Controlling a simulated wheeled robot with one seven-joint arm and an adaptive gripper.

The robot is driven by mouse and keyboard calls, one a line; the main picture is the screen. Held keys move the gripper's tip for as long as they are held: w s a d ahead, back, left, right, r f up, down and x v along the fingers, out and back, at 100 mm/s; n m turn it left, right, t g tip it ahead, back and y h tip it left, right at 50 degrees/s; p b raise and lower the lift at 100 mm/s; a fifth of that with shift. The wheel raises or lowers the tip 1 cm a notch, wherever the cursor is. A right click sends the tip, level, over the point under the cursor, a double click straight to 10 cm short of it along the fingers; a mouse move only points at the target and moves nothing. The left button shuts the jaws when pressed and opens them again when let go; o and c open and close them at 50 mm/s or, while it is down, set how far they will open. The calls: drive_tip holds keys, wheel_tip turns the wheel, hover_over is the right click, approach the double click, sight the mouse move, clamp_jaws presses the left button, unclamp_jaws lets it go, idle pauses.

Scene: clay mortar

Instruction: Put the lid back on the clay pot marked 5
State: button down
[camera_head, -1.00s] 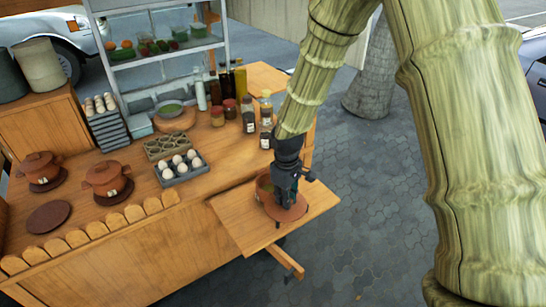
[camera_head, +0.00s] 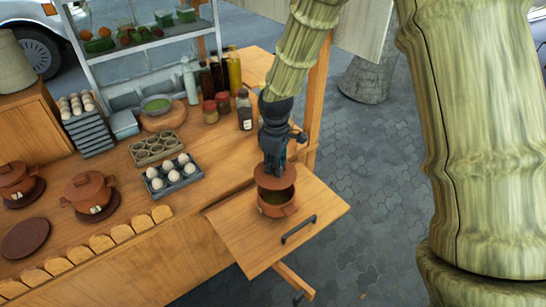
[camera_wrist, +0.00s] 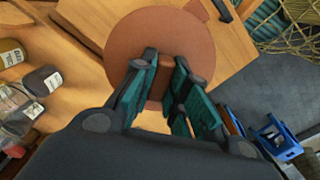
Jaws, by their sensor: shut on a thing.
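A reddish-brown clay pot (camera_head: 277,210) stands on the wooden side shelf. Part of its open mouth shows, with something greenish inside. No number can be read on it. My gripper (camera_head: 273,171) is shut on the knob of a round clay lid (camera_head: 286,184). The lid is over the pot's far side, apart from the rim, with a gap between them. In the wrist view, the lid (camera_wrist: 130,35) is a broad disc below the fingers (camera_wrist: 163,90), its knob between them. The lid hides most of the pot there.
Two lidded, tagged clay pots (camera_head: 86,192) (camera_head: 15,180) stand on discs at the left, near a bare disc (camera_head: 26,238). An egg tray (camera_head: 172,180) and bottles (camera_head: 234,72) stand on the counter. The shelf has a dark handle (camera_head: 298,229) and bare wood around the pot.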

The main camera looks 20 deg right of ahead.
drive_tip(key=shift+s+d+f+b, duration=0.1)
drive_tip(key=shift+s+f+b, duration=0.1)
drive_tip(key=shift+s+b, duration=0.2)
drive_tip(key=shift+w+d+f+b, duration=0.1)
drive_tip(key=shift+w+f+b, duration=0.05)
drive_tip(key=shift+f+b, duration=0.35)
drive_tip(key=shift+w+f+b, duration=0.15)
drive_tip(key=shift+f+b, duration=0.2)
drive_tip(key=shift+f, duration=0.25)
drive_tip(key=shift+s+f+b, duration=0.15)
drive_tip(key=shift+f+b, duration=0.5)
drive_tip(key=shift+f, duration=1)
drive_tip(key=shift+p, duration=0.3)
drive_tip(key=shift+f+p, duration=0.2)
drive_tip(key=shift+p, duration=0.25)
idle(1.1)
drive_tip(key=c, duration=1.3)
unclamp_jaws()
